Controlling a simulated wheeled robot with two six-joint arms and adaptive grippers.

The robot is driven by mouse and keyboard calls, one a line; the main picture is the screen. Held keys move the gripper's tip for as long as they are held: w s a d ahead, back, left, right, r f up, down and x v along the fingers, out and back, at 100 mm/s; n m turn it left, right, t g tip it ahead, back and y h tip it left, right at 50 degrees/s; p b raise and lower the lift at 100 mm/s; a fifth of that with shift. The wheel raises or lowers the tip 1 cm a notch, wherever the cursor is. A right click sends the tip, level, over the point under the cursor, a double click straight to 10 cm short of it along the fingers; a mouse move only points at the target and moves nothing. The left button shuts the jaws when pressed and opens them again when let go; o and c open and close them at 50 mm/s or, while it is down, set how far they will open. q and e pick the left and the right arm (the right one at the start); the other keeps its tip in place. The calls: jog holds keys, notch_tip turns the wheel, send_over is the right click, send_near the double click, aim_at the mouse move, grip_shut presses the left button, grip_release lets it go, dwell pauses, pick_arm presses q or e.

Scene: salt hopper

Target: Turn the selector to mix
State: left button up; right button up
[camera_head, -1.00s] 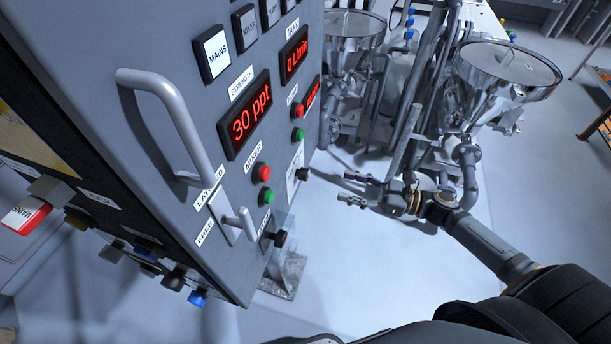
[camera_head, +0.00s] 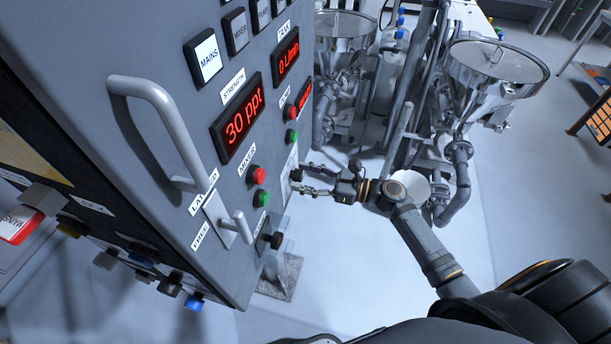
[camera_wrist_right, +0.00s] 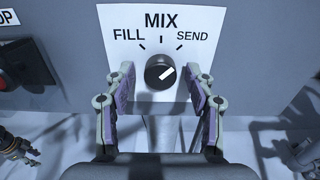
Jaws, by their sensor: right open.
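The selector is a round black knob (camera_wrist_right: 159,75) on a white plate (camera_wrist_right: 118,25) marked FILL, MIX and SEND, seen in the right wrist view. Its white pointer slants up and to the right, toward the SEND side and off the MIX mark at the top. My right gripper (camera_wrist_right: 160,85) is open, with one finger on each side of the knob and a gap to it on both sides. In the head view my right gripper (camera_head: 302,180) is at the right edge of the control cabinet, partly hiding the selector. My left gripper does not show in the head view.
The grey cabinet (camera_head: 120,180) carries a large handle (camera_head: 165,125), a small latch handle (camera_head: 238,226) and red and green buttons. A red button (camera_wrist_right: 8,80) sits left of the selector plate. Steel hoppers (camera_head: 490,65) and pipes stand behind my right arm.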

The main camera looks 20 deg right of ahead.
jog(key=c, duration=1.1)
jog(key=shift+c, duration=0.2)
jog(key=shift+f+n, duration=0.1)
jog(key=shift+n, duration=0.2)
jog(key=n+b, duration=0.3)
jog(key=n, duration=0.1)
jog(key=shift+f, duration=0.1)
jog(key=shift+n+b, duration=1.25)
jog(key=shift+n, duration=0.75)
jog(key=shift+r, duration=0.2)
jog(key=o, duration=1.1)
